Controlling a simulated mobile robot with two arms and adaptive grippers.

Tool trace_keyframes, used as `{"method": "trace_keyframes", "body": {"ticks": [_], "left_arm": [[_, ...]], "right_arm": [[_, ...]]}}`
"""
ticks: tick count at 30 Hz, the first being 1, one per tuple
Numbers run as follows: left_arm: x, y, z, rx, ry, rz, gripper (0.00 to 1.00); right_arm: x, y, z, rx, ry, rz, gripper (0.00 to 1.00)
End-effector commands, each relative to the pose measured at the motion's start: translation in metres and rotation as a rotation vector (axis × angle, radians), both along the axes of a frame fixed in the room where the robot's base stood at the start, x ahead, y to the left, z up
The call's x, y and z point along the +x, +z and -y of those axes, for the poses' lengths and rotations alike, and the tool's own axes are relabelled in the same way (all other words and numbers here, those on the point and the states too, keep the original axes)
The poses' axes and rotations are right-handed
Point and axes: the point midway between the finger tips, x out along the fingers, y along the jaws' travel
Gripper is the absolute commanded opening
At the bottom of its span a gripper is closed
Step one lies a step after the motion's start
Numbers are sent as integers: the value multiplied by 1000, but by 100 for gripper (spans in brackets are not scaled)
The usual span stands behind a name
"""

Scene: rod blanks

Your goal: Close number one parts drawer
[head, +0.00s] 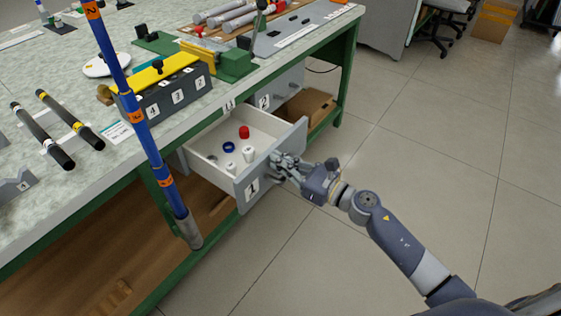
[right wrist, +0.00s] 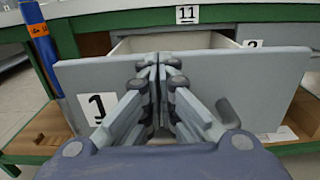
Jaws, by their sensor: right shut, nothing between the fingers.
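The number one parts drawer (head: 218,136) stands pulled out under the bench, its grey front marked with a 1. Inside lie a red cap, a blue ring and white pieces. In the right wrist view the drawer front (right wrist: 245,72) fills the middle, with the 1 label at its left. My right gripper (head: 277,160) is shut and empty at the outer face of the drawer front. Its fingertips (right wrist: 152,62) overlap the upper part of the front; I cannot tell whether they touch it. My left gripper is not in view.
A second drawer (head: 275,95) marked 2 is beside it, to the right. A blue rod (head: 130,100) with orange labels stands upright left of the drawer. The bench top (head: 60,190) holds rods, a numbered block (head: 175,92) and fixtures. The floor (head: 440,140) at right is clear.

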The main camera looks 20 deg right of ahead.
Motion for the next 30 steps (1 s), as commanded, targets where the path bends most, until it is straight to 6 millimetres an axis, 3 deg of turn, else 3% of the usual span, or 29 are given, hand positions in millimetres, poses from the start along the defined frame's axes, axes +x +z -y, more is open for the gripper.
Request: {"method": "trace_keyframes", "body": {"ticks": [8, 13, 22, 30], "left_arm": [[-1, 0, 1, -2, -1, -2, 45], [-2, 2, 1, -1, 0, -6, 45], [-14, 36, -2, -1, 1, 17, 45], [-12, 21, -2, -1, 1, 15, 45]], "right_arm": [[2, 0, -2, 0, 0, 0, 0], [15, 0, -12, 0, 1, 3, 0], [69, 0, -54, 0, 1, 5, 0], [106, -1, -82, -2, 1, 3, 0]]}}
